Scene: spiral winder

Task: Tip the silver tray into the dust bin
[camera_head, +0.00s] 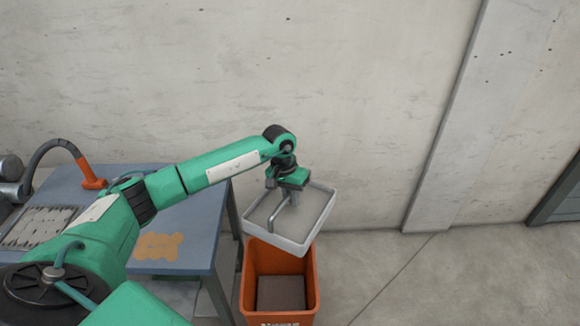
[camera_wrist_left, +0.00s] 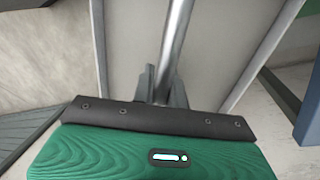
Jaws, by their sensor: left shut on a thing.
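The silver tray (camera_head: 318,215) is a shallow square tray with a raised rim and a metal bar handle (camera_head: 279,213). My left gripper (camera_head: 289,192) is shut on the handle and holds the tray in the air, tilted. The tray hangs above the back part of the orange dust bin (camera_head: 247,290), and its near rim is over the bin's opening. A dark brown block or surface shows inside the bin. In the left wrist view the fingers (camera_wrist_left: 160,88) close around the round bar (camera_wrist_left: 177,40), with the tray's grey floor (camera_wrist_left: 215,55) behind it. My right gripper is not in view.
A blue-grey table (camera_head: 205,215) stands left of the bin, with a tan patch (camera_head: 158,246), a slatted panel (camera_head: 38,228) and an orange-tipped hose (camera_head: 92,178). A concrete wall (camera_head: 370,110) rises behind. The floor (camera_head: 400,280) right of the bin is clear.

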